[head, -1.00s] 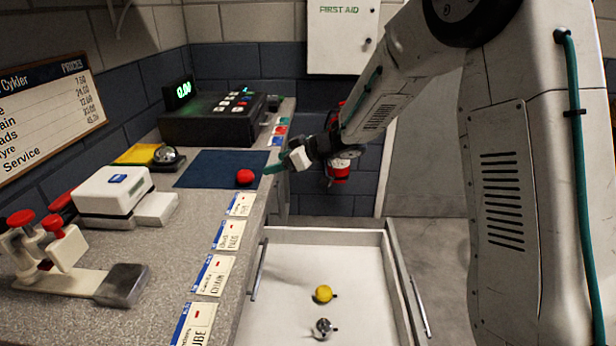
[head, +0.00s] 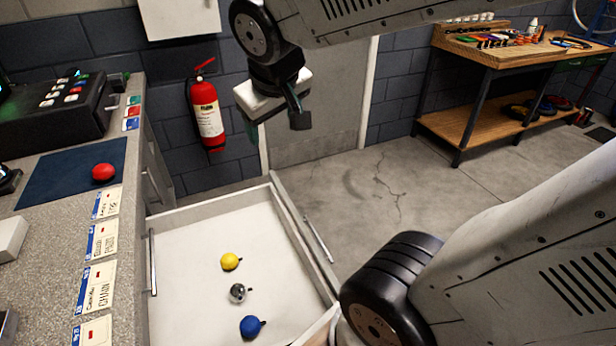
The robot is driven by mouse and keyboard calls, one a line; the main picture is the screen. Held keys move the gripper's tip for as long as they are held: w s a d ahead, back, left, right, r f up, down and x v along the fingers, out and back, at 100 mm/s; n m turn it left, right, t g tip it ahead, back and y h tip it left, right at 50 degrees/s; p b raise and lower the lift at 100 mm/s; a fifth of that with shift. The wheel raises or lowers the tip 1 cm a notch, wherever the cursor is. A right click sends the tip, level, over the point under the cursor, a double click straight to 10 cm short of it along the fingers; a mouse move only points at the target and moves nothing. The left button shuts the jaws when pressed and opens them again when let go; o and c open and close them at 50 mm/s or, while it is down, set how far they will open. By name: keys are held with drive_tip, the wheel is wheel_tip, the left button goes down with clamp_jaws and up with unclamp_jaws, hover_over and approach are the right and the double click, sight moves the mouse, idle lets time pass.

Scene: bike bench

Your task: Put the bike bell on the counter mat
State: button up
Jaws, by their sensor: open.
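The dark blue counter mat (head: 62,178) lies on the counter at the left. A round red bell-like piece (head: 103,172) rests on it, near its right edge. In the open drawer lie a yellow bell (head: 230,261), a silver bell (head: 237,293) and a blue bell (head: 251,326), each with a small dark lever, in a rough column. My gripper (head: 275,127) is open and empty, in the air above the far end of the drawer, apart from all the bells.
The drawer (head: 190,240) stands pulled out beside the counter. Price cards (head: 101,240) line the counter edge. A red fire extinguisher (head: 205,112) hangs on the wall behind. A black till (head: 50,110) sits beyond the mat. A wooden workbench (head: 500,60) stands far right, with open floor before it.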

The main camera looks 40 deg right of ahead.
drive_tip(key=s+a+f+g+y, duration=0.1)
drive_tip(key=s+a+g, duration=0.1)
drive_tip(key=s, duration=0.5)
drive_tip(key=s+a+f+g+y, duration=0.1)
drive_tip(key=s+a, duration=0.1)
drive_tip(key=s, duration=0.5)
drive_tip(key=shift+a+f+g+y, duration=0.15)
drive_tip(key=shift+a+g+y, duration=0.15)
drive_tip(key=shift+g, duration=0.1)
